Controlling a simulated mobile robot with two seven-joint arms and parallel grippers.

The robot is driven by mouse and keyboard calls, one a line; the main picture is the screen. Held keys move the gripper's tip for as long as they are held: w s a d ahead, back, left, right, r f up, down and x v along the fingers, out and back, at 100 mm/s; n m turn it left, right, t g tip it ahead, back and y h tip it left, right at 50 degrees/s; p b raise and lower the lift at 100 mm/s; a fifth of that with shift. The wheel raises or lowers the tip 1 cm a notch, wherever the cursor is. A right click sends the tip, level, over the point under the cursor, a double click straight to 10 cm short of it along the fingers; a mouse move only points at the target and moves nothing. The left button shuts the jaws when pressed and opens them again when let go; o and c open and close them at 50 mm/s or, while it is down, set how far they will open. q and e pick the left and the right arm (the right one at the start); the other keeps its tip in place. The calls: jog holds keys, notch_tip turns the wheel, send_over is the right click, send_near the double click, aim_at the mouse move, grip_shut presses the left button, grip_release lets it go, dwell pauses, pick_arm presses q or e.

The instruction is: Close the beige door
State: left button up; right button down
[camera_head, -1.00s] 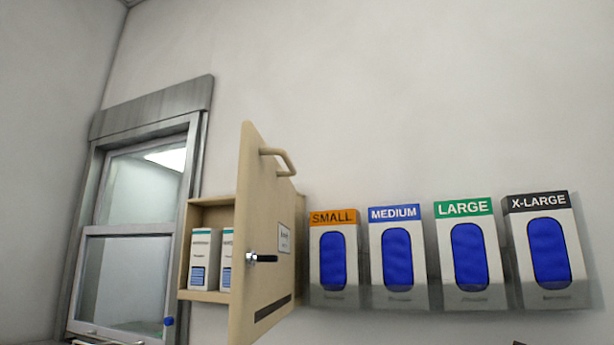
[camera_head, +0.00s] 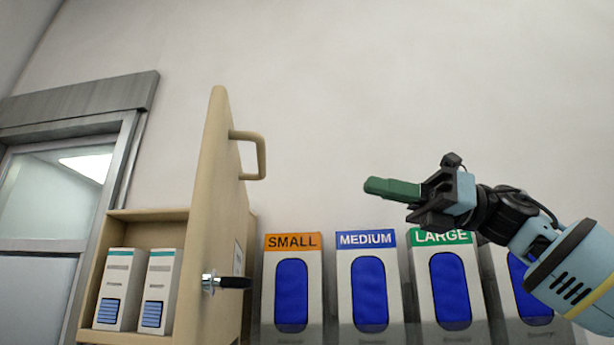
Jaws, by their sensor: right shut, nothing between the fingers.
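The beige door (camera_head: 208,190) of the small wall cabinet (camera_head: 97,268) stands open, swung out toward me and seen nearly edge-on. It has a beige loop handle (camera_head: 262,155) near its top and a metal lock with a black key-like piece (camera_head: 228,282) lower down. My right gripper (camera_head: 372,187) has green fingers, shut and empty. It is to the right of the door and its handle, clearly apart from both, in front of the wall above the glove boxes. My left gripper is not in view.
Two white boxes (camera_head: 120,290) stand inside the cabinet. Glove boxes marked SMALL (camera_head: 292,255), MEDIUM (camera_head: 366,255) and LARGE (camera_head: 443,255) hang on the wall right of the door, with another partly behind my right arm. A window (camera_head: 55,200) is at the left. The upper wall is bare.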

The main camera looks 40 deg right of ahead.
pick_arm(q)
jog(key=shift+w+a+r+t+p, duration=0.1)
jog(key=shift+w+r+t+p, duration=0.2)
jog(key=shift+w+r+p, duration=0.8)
pick_arm(e)
jog(key=x, duration=1.4)
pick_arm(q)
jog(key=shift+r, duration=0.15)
pick_arm(e)
jog(key=shift+w+d+f, duration=0.1)
